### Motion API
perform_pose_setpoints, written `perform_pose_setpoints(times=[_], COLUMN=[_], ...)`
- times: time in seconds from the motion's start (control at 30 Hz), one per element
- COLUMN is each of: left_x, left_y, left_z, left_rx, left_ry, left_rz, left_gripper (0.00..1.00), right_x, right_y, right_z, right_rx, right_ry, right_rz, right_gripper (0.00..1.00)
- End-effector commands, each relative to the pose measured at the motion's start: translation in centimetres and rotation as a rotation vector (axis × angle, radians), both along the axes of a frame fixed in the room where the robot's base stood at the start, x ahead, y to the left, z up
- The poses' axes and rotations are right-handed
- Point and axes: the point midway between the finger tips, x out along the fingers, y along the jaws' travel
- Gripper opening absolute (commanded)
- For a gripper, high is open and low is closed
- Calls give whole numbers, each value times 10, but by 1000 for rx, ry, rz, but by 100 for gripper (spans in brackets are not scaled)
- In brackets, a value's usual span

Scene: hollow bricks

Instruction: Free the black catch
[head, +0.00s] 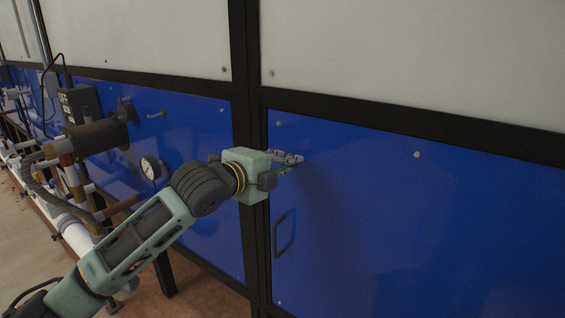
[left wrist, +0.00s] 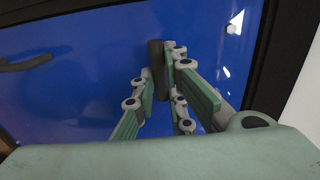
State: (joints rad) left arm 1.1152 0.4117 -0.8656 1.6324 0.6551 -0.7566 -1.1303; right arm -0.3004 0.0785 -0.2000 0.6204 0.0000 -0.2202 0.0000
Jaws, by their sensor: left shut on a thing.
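The black catch (left wrist: 155,66) is a small dark upright piece on the blue panel (head: 420,230), close to the panel's black frame. In the left wrist view it stands between the fingertips of my left gripper (left wrist: 162,88), which is shut on it. In the head view my left gripper (head: 287,166) reaches the upper left part of the panel, and its fingers hide the catch there. My right gripper is in neither view.
A black handle (head: 284,235) is on the same panel below my gripper, and a black frame post (head: 254,200) runs along its left edge. Pipes, a gauge (head: 150,168) and a dark motor-like unit (head: 98,136) stand at the left.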

Motion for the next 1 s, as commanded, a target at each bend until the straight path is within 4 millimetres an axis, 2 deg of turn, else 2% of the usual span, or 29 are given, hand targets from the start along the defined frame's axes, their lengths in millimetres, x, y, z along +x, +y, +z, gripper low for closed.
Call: perform_pose_setpoints(times=[0.17, 0.2, 0.4, 0.77, 0.87, 1.0], left_x=[-1, -1, 0, -2, -10, -30], left_y=[-1, -1, -1, 2, 8, 23], left_z=[-2, -2, -2, 0, 3, 7], left_rx=[0, 0, 0, -1, -2, 0], left_ry=[5, 5, 4, 2, 0, 0], left_rz=[-3, -3, -2, -1, -1, 0], left_gripper=[0, 13, 30, 30, 30, 30], right_x=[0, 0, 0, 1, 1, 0], right_y=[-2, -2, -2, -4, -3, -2], right_z=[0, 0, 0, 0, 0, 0], right_rx=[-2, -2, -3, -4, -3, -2], right_ry=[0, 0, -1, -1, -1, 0], right_rz=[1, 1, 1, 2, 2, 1], right_gripper=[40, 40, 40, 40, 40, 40])
